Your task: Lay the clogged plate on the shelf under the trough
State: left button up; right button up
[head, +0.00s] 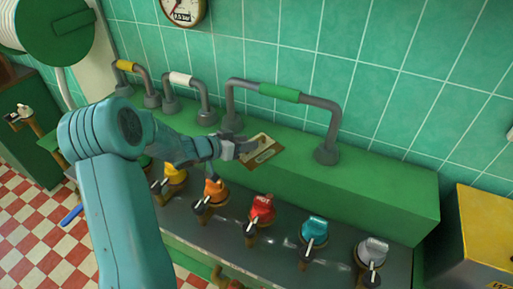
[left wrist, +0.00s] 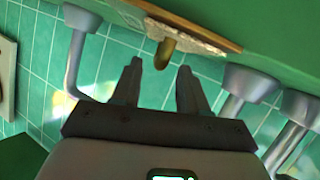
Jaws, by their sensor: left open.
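A brownish-yellow plate (head: 262,151) with a pale crust lies on the green ledge (head: 370,185) behind the coloured taps. In the left wrist view the plate (left wrist: 190,28) shows edge-on, with a rounded brass-coloured piece (left wrist: 165,53) sticking out towards my fingers. My left gripper (head: 238,148) is at the plate's left end in the head view. Its fingers (left wrist: 160,67) are open, with the brass piece just beyond the gap between their tips; I cannot tell whether they touch it. No trough or shelf under it can be made out clearly. My right gripper is in neither view.
Grey pipe loops, one with a green sleeve (head: 280,92), rise from the ledge around the plate. Several coloured taps, including a red one (head: 262,208), line the grey counter in front. A yellow box (head: 487,228) stands at the right. Green tiled wall is behind.

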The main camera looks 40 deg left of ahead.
pick_arm(q)
jog(key=x, duration=0.3)
jog(key=shift+s+r, duration=0.1)
jog(key=shift+s, duration=0.05)
jog(key=shift+d, duration=0.1)
grip_shut()
dwell(1.1)
